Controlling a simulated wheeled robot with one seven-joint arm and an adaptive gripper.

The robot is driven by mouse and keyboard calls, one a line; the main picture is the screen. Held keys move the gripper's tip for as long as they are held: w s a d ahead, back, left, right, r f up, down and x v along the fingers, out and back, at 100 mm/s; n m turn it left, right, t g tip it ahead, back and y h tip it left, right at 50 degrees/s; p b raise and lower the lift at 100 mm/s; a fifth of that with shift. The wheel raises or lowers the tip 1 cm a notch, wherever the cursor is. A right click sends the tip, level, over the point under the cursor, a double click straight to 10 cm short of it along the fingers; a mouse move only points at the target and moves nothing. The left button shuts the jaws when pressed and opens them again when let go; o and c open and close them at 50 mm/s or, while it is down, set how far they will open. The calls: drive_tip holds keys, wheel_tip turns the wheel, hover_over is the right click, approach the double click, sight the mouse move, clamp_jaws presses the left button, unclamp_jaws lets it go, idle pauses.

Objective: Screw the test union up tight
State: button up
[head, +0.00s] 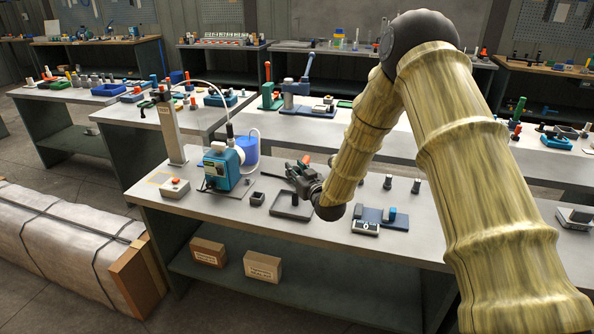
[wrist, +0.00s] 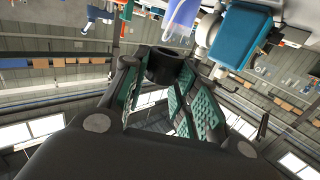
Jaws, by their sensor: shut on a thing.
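My gripper (head: 304,180) is above the middle of the near bench, reaching left from the arm. In the wrist view my gripper (wrist: 166,82) has its teal-padded fingers shut on a dark ring-shaped piece (wrist: 165,64) with a round opening. The piece looks like a union nut, but I cannot tell for certain. The blue dosing pump (head: 222,166) stands to the left of my gripper, and it also shows in the wrist view (wrist: 240,36). I cannot make out the union's mating part or any thread.
A dark shallow tray (head: 291,213) and a small black block (head: 257,198) lie near the bench front. A blue tub (head: 246,151) stands behind the pump. A blue fixture (head: 380,216) is at right.

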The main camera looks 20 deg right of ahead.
drive_tip(key=shift+f, duration=0.35)
drive_tip(key=shift+s+d+f+b, duration=0.1)
drive_tip(key=shift+f+b, duration=0.75)
drive_tip(key=shift+f, duration=0.3)
drive_tip(key=shift+s+f+b, duration=0.1)
drive_tip(key=shift+f+b, duration=0.7)
drive_tip(key=shift+f, duration=0.35)
drive_tip(key=shift+f+b, duration=0.95)
drive_tip(key=shift+f, duration=0.2)
idle(0.5)
drive_tip(key=o, duration=0.9)
drive_tip(key=shift+o, duration=0.2)
drive_tip(key=shift+s, duration=0.1)
drive_tip(key=s, duration=0.4)
drive_tip(key=s+d, duration=0.1)
drive_tip(key=s, duration=0.6)
drive_tip(key=shift+s+d+r, duration=0.3)
drive_tip(key=shift+s+r, duration=0.05)
